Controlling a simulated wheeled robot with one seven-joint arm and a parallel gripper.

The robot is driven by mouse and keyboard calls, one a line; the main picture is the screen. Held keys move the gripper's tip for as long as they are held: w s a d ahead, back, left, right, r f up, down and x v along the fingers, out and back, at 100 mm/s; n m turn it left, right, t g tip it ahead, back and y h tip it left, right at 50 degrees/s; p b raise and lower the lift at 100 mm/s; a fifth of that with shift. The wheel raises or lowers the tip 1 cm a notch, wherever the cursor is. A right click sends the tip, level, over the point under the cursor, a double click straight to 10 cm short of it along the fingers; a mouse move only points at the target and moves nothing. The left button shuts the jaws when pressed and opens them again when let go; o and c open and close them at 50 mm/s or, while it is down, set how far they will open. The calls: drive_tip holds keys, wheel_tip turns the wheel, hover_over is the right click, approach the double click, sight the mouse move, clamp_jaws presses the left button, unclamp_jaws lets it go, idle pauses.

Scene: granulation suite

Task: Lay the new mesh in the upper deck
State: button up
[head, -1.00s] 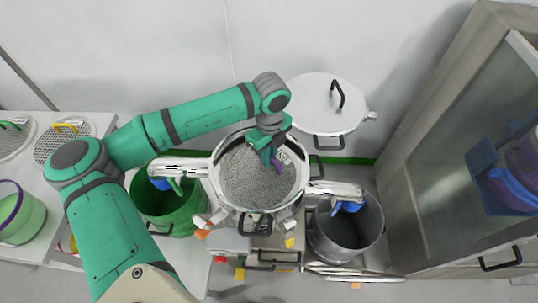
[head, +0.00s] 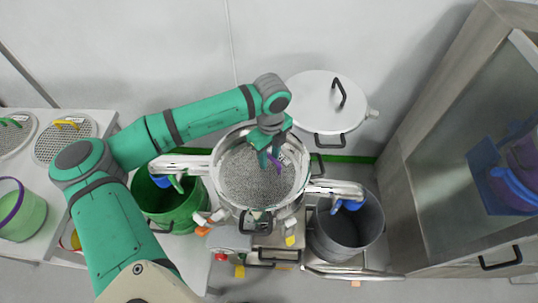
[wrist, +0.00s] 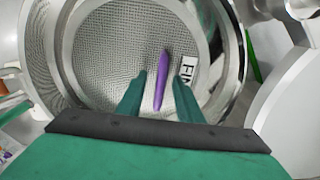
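The new mesh is a round grey woven disc (head: 250,185) with a purple grip and a white label partly reading "FI". It lies inside the steel ring of the upper deck (head: 219,188), filling it. In the wrist view the mesh (wrist: 108,60) looks about level in the ring, but I cannot tell whether its edge is fully seated. My gripper (head: 268,160) is down inside the ring, over the mesh. In the wrist view my gripper (wrist: 158,88) has its fingers apart, with the purple grip (wrist: 162,82) standing between them and a gap on each side.
A round steel lid (head: 312,98) with a black handle sits behind the deck. A green bucket (head: 185,215) stands left and a grey bucket (head: 335,238) right, under spouts. Meshes with yellow (head: 60,145) and green grips lie on the left table. A glass-fronted cabinet (head: 445,150) stands right.

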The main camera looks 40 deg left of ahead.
wheel_tip(320, 180, up, 11)
idle(0.8)
drive_tip(key=shift+w+d+f, duration=0.1)
